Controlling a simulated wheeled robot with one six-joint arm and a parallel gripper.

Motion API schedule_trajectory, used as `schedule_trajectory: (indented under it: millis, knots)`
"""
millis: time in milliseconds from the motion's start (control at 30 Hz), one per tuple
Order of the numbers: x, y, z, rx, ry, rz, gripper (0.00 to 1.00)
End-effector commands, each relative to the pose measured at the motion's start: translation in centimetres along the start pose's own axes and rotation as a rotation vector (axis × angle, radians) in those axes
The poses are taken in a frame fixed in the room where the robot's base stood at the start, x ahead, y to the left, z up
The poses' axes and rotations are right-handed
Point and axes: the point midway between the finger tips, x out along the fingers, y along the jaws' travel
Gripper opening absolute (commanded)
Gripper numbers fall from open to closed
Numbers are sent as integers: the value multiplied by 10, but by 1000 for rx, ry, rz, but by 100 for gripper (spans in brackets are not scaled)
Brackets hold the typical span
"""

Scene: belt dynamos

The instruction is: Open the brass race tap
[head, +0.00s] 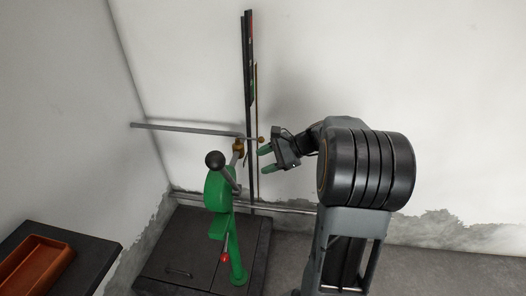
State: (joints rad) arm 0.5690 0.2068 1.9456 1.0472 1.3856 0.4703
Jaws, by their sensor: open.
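The brass tap (238,147) sits where a grey horizontal pipe (185,129) from the left wall meets an upright pipe, above the green machine (218,190). A small brass end (261,140) shows just right of the dark vertical post. The tap's handle is too small to make out clearly.
The green machine has a black ball-ended lever (214,159) and a red knob (225,258), on a dark base (185,265). A tall dark post (249,80) rises behind the tap. An orange tray (35,268) lies on a dark table (92,262) at lower left.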

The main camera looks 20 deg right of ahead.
Motion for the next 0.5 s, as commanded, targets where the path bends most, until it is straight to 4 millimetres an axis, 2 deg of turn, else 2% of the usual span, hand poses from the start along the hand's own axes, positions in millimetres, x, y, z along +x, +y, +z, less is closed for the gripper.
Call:
schedule_trajectory:
  millis: [33,200,300,367,500]
  knots:
    - [-7,-8,-34,101,-60,-91,52]
    - [-47,-34,-95,315,-243,-338,52]
    - [-67,-40,-119,376,-314,-433,52]
    - [-75,-42,-128,399,-344,-471,52]
    - [-78,-48,-135,421,-377,-512,52]
